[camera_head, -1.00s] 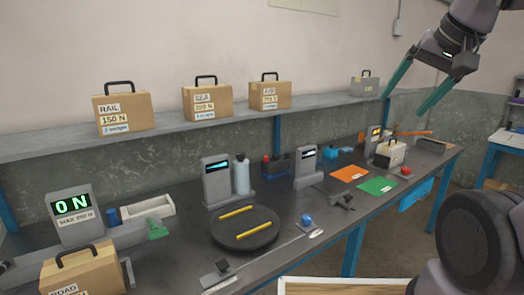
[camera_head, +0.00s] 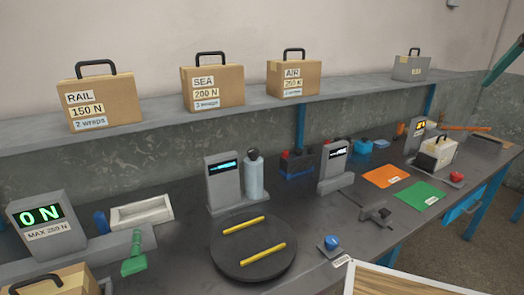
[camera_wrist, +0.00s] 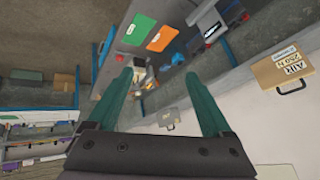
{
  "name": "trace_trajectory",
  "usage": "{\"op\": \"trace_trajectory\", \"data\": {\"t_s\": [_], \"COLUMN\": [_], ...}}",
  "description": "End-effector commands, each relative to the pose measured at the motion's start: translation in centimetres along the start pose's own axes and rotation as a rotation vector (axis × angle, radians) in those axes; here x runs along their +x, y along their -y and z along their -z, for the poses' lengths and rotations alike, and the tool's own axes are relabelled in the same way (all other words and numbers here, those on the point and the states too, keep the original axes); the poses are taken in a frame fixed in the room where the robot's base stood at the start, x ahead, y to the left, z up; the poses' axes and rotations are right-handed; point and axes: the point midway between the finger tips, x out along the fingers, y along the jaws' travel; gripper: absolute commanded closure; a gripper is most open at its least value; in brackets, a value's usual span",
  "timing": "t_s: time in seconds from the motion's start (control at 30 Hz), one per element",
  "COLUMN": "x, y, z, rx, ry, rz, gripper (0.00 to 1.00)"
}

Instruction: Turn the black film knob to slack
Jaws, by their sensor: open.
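A small black knob (camera_head: 253,154) sits on top of a pale grey upright cylinder (camera_head: 254,178), which looks like the film roll. The cylinder stands beside a grey post with a lit screen (camera_head: 222,178), behind a round black turntable (camera_head: 228,263) with two yellow strips. Which way the knob is set is too small to tell. My gripper (camera_wrist: 158,75) is open and empty in the wrist view, its two green fingers wide apart, high above the bench. In the head view only one finger (camera_head: 503,64) shows at the upper right edge, far from the knob.
A shelf (camera_head: 160,117) above the bench bears several cases. A second post (camera_head: 334,168), a dark box (camera_head: 297,163) and orange (camera_head: 387,176) and green sheets (camera_head: 419,194) lie to the knob's right. A force display (camera_head: 42,222) stands at left.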

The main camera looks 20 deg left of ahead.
Motion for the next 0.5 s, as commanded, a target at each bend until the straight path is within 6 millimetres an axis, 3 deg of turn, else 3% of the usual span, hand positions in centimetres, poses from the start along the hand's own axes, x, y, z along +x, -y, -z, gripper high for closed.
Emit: {"op": "trace_trajectory", "data": {"t_s": [0.27, 0.37, 0.5], "x": [4.4, 6.6, 11.1], "y": [2.4, 3.8, 6.8], "z": [2.4, 3.3, 4.3], "rx": [-0.152, -0.224, -0.361], "ry": [-0.025, -0.038, -0.062], "rz": [-0.001, 0.008, 0.039], "gripper": [0.16, 0.16, 0.16]}}
